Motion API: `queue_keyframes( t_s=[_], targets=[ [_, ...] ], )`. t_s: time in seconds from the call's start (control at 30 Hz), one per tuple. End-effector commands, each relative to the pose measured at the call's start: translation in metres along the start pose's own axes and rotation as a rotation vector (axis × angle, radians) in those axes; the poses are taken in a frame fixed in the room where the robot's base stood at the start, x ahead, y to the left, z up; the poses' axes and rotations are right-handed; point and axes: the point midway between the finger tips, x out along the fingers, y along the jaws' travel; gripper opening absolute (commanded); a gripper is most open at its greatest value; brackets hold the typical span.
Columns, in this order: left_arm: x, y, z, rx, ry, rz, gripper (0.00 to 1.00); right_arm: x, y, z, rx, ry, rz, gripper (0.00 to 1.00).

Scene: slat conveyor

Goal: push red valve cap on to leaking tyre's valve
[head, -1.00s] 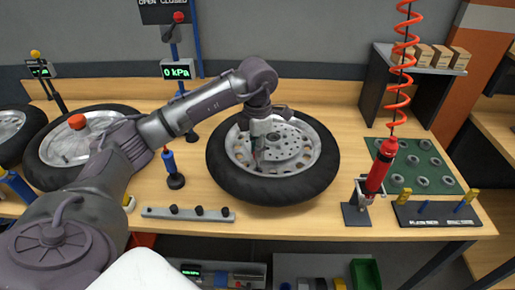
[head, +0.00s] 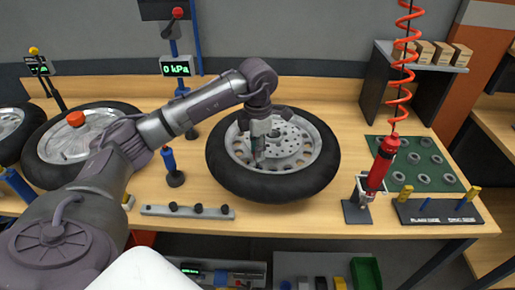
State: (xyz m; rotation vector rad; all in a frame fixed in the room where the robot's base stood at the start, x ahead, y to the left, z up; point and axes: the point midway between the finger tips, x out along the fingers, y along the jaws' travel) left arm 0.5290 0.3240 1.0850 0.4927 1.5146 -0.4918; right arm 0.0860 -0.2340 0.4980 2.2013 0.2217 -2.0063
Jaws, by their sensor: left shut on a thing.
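A black tyre on a silver rim (head: 272,188) lies flat on the wooden bench, in the middle of the head view. My left gripper (head: 258,156) points down over the left-centre part of the rim, near its inner edge. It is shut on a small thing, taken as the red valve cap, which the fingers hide. The valve is also hidden or too small to tell, so I cannot see whether cap and valve touch. My right gripper is not in view.
A grey rail (head: 187,212) with black caps lies at the front edge. A blue-handled tool (head: 169,166) stands left of the tyre. A red inflator (head: 381,163) on a coiled hose stands at right, before a green mat (head: 440,179). Another tyre (head: 50,176) lies at left.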

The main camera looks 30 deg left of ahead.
Motion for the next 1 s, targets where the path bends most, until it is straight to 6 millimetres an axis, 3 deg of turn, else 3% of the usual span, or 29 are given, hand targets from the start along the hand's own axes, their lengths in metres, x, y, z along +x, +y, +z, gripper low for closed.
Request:
queue_keyframes(
  t_s=[0.3, 0.33, 0.5, 0.8, 1.0],
  targets=[
    [0.006, 0.0, 0.0, 0.0, 0.001, 0.0, 0.1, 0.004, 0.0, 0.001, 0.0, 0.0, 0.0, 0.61],
    [0.005, 0.0, 0.0, 0.0, 0.0, 0.0, 0.27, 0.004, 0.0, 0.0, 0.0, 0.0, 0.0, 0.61],
    [0.005, 0.0, 0.0, 0.0, 0.001, 0.0, 0.51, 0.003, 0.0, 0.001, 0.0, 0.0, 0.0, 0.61],
    [0.004, 0.0, 0.0, 0.0, 0.0, 0.0, 0.51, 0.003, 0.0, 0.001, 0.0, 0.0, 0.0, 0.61],
    [-0.008, 0.0, 0.0, 0.0, 0.0, 0.0, 0.51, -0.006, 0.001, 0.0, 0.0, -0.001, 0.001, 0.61]
  ],
)
